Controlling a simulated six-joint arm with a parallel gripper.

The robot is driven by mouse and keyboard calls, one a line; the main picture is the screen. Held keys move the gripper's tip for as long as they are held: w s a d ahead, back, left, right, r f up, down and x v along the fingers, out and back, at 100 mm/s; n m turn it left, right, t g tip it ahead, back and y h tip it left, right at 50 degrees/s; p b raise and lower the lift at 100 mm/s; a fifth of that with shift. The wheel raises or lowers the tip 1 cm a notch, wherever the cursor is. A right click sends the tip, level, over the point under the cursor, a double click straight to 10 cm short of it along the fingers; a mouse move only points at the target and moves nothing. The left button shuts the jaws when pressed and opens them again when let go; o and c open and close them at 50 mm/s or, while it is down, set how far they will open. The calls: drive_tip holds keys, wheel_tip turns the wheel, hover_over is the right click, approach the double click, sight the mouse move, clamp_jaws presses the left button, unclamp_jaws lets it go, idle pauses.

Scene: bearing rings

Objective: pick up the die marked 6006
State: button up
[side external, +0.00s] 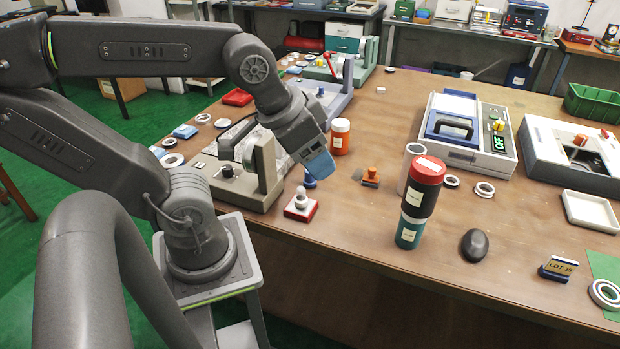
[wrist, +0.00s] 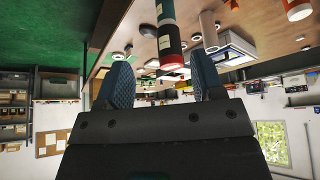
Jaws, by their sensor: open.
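I cannot pick out a die marked 6006 in either view; no such marking is legible. My gripper (side external: 319,165) hangs above the front left part of the table, its blue fingers tilted. In the wrist view my gripper (wrist: 164,82) shows two blue textured fingers, spread apart with nothing held between them. A small red-based block with a grey knob (side external: 300,206) stands on the table below it.
A tall stacked canister, red, black and teal (side external: 419,203), stands right of my gripper; it also shows in the wrist view (wrist: 170,45). An orange jar (side external: 340,136), an orange-handled stamp (side external: 371,177), a grey press (side external: 250,170) and loose rings (side external: 484,189) are nearby.

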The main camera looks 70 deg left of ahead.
drive_tip(key=w+a+f+n+g+y, duration=0.2)
drive_tip(key=w+a+f+n+y, duration=0.1)
drive_tip(key=w+a+n, duration=0.4)
drive_tip(key=n+g+y, duration=0.1)
drive_tip(key=n+g, duration=0.2)
drive_tip(key=n, duration=0.7)
hover_over(310, 178)
wheel_tip(310, 178, down, 18)
drive_tip(key=shift+w+f, duration=0.1)
drive_tip(key=shift+f, duration=0.05)
drive_tip(key=shift+d+x, duration=0.15)
drive_tip(key=shift+x, duration=1.35)
drive_tip(key=shift+d+x, duration=0.1)
drive_tip(key=shift+x, duration=1.4)
drive_tip(key=shift+f, duration=0.1)
drive_tip(key=c, duration=1.1)
